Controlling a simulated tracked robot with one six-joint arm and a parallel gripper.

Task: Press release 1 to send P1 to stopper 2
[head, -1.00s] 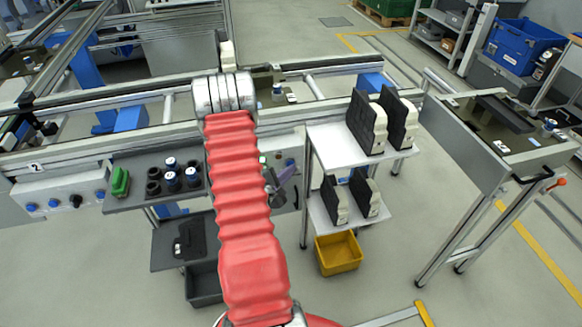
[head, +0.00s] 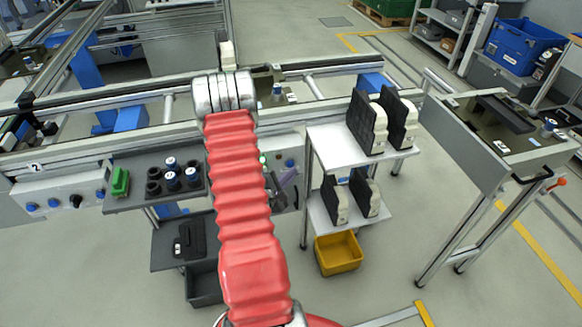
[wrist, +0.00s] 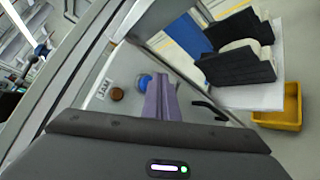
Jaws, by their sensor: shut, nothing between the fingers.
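My gripper (head: 287,176) is shut and empty, partly hidden beside my red arm in the head view. In the wrist view its purple fingers (wrist: 158,84) point at a light control panel (wrist: 100,80). A round blue button (wrist: 145,80) lies just left of the fingertips; I cannot tell whether they touch. The panel's blue button also shows in the head view (head: 290,163), just above the fingers. No release number is readable on this panel. A pallet with a blue-topped part (head: 277,90) stands on the line behind my arm; I cannot read whether it is P1.
An amber lamp (wrist: 116,94) beside a JAM label sits left of the button. A panel marked 2 (head: 60,192) with blue buttons is at far left. A white shelf with black-and-white parts (head: 325,140) stands close on the right, above a yellow bin (head: 338,254).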

